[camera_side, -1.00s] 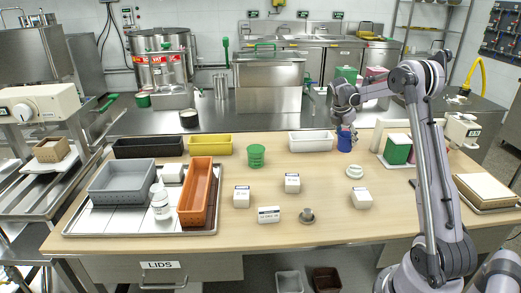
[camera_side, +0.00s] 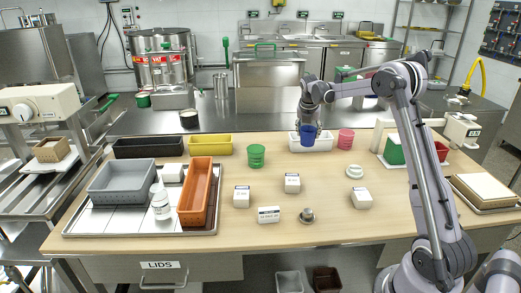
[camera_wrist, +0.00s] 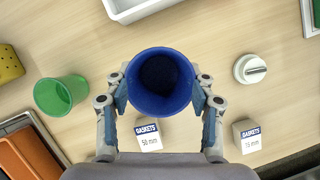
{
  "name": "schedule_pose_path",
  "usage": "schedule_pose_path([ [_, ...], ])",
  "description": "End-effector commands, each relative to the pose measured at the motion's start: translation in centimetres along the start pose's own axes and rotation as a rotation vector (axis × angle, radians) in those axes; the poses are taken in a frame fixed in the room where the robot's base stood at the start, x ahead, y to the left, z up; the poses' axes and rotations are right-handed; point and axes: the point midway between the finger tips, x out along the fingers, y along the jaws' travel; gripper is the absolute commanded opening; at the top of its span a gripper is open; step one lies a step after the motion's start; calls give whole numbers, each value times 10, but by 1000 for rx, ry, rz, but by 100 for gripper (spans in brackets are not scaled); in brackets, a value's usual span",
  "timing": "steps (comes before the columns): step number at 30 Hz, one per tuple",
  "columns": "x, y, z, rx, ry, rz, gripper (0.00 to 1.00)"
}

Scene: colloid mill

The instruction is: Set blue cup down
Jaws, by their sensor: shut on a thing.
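The blue cup (camera_side: 308,137) is held upright in my gripper (camera_side: 309,124). In the side view it overlaps the white bin (camera_side: 325,144) at the back of the table and appears raised above the tabletop. In the wrist view the blue cup (camera_wrist: 160,108) fills the middle, and I look down into its dark, empty-looking inside. The fingers of my gripper (camera_wrist: 160,92) press on its left and right sides. The cup hides the tabletop right under it, so the gap below cannot be measured.
A green cup (camera_side: 256,156) stands left, a pink cup (camera_side: 346,139) right. White gasket boxes (camera_side: 292,183) and a white round lid (camera_side: 354,171) lie nearer the front. A yellow bin (camera_side: 211,145) is at back left. Bare wood (camera_side: 310,165) lies in front of the white bin.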

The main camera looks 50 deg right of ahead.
Motion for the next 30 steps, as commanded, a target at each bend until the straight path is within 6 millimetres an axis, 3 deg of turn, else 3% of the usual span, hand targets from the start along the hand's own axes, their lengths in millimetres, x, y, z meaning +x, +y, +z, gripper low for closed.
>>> schedule_pose_path([
  [9, 33, 64, -22, -1, 0, -1, 33],
  [15, 47, 90, -31, 2, 0, -1, 33],
  [22, 56, 97, -35, 4, 0, -3, 33],
  [30, 86, 97, -48, 4, 0, -2, 33],
])
